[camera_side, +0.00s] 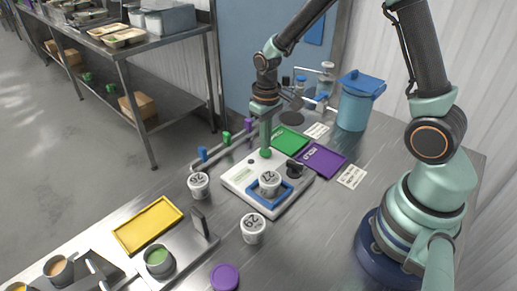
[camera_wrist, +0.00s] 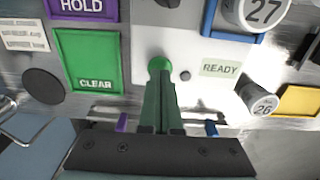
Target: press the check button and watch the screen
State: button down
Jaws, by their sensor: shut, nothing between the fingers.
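The white check device (camera_side: 236,182) stands on the steel table. Its round green button (camera_wrist: 158,63) shows just beyond my fingertips in the wrist view. My gripper (camera_side: 266,148) is shut and empty, pointing down at the button; the fingertips (camera_wrist: 158,78) overlap its lower edge. I cannot tell whether they touch or press it. The small pale screen (camera_wrist: 220,68) beside the button reads READY. A white cup marked 27 (camera_side: 269,180) stands inside the blue square frame (camera_side: 262,200) on the device; it also shows in the wrist view (camera_wrist: 257,12).
A green CLEAR tray (camera_wrist: 93,62) and a purple HOLD tray (camera_side: 321,160) lie beside the device. A cup marked 26 (camera_side: 198,187) and another cup (camera_side: 253,229) stand close by. A yellow tray (camera_side: 148,224) lies front left; a blue lidded container (camera_side: 355,105) stands behind.

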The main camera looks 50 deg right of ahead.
jog(key=shift+f, duration=0.85)
jog(key=shift+r, duration=3.05)
jog(key=shift+r, duration=0.1)
jog(key=shift+r, duration=0.4)
jog(key=s+a+r+t, duration=0.2)
jog(key=s+r+t, duration=0.3)
jog(key=s+r, duration=0.5)
notch_tip(320, 180, up, 4)
jog(key=shift+f+t, duration=0.1)
jog(key=shift+t, duration=0.2)
